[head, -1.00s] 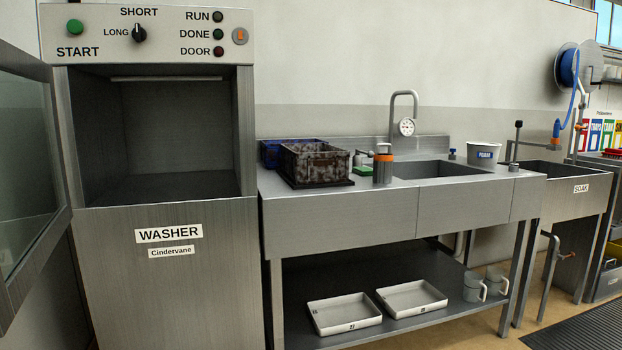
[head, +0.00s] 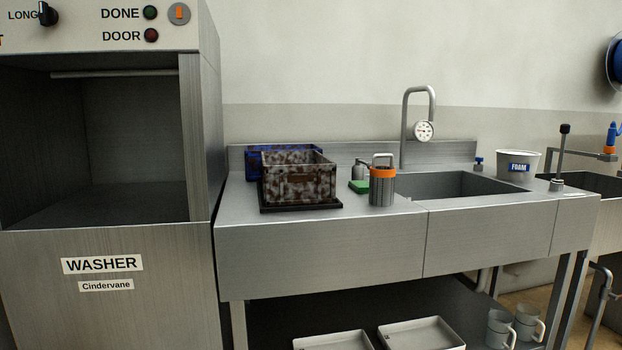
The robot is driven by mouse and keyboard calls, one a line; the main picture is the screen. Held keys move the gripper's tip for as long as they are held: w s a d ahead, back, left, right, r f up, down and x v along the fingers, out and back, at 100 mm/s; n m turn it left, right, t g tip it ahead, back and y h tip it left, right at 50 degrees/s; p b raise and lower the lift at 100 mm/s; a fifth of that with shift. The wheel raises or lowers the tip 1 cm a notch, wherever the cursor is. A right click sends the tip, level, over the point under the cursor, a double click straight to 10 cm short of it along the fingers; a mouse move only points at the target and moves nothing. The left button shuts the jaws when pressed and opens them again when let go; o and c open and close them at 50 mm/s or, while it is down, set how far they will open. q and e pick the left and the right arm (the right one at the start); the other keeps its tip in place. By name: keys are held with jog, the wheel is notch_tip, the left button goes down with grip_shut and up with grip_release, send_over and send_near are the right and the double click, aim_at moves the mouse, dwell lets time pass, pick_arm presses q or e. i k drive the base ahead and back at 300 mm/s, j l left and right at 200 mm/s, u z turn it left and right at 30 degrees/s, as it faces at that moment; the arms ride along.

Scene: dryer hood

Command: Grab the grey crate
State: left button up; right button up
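A grey crate (head: 298,182), mottled with brown stains, stands upright on a dark flat tray (head: 325,207) at the left end of the steel counter. A blue crate (head: 252,164), also stained, stands just behind it and is partly hidden by it. The grey crate's front wall has a brown patch near its middle. Neither of my grippers shows in the head view.
The open washer (head: 110,245) stands left of the counter (head: 320,255). A grey canister with an orange collar (head: 382,185), a green pad (head: 359,187) and the sink (head: 450,186) are right of the crate. A FOAM bucket (head: 518,163) stands farther right.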

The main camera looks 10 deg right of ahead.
aim_at(290, 178)
jog(key=i+l, duration=0.35)
jog(key=l, duration=0.2)
jog(key=i+l, duration=0.4)
jog(key=l+z, duration=0.05)
jog(key=l, duration=0.05)
